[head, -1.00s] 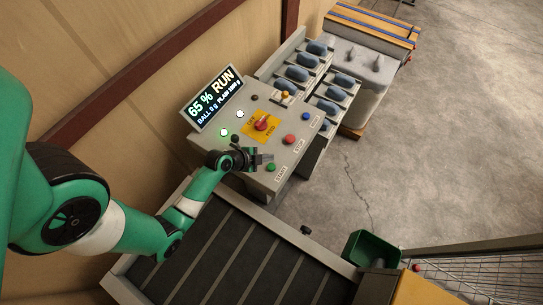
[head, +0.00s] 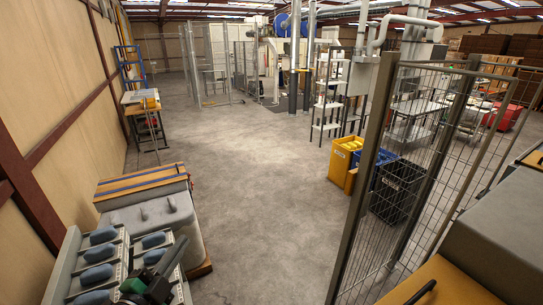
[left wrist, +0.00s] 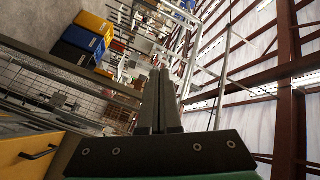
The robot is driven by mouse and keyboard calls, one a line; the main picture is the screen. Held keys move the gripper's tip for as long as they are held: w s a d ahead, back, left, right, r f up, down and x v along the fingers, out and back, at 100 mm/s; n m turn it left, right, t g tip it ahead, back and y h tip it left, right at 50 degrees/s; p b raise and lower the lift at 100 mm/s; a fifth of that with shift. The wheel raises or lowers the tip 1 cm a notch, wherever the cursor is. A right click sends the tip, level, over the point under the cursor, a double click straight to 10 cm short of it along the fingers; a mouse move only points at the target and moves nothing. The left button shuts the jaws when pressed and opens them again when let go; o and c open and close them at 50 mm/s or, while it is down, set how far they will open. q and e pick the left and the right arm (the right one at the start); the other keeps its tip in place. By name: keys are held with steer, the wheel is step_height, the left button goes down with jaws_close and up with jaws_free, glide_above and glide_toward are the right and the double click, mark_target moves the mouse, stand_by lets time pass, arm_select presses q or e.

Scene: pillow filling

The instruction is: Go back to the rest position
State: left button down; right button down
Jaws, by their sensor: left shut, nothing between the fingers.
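My left gripper (head: 174,256) shows at the bottom left of the head view, raised in front of the rack of blue-grey parts. In the left wrist view its two dark fingers (left wrist: 160,85) lie together, shut with nothing between them. They point toward the hall's far side and roof beams. The gripper appears clear of everything around it. The rest of the left arm is mostly below the head view. My right gripper is in neither view.
A grey bin (head: 150,222) and a wooden-topped box (head: 140,184) stand past the rack (head: 68,262). A wire mesh fence (head: 420,170) stands at right, with yellow (head: 343,163) and black bins (head: 398,188) behind it. The concrete floor (head: 250,190) between is open.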

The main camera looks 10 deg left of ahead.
arm_select(q)
steer(key=s+d+r+t+h, duration=0.1)
steer(key=d+r+t, duration=0.15)
steer(key=r, duration=0.55)
steer(key=s+d+r+n+t+h, duration=0.1)
steer(key=s+d+r, duration=0.15)
steer(key=r, duration=0.45)
steer(key=s+d+r+t+h, duration=0.15)
steer(key=d+r, duration=0.25)
steer(key=r, duration=0.4)
steer(key=s+r+n+t+y, duration=0.2)
steer(key=s+r+n+t, duration=0.2)
steer(key=s+r+n, duration=0.5)
step_height(320, 180, up, 3)
steer(key=shift+s+a+f+n+t, duration=0.1)
steer(key=shift+s+a+n+t, duration=0.25)
steer(key=shift+n, duration=0.35)
steer(key=shift+w, duration=0.1)
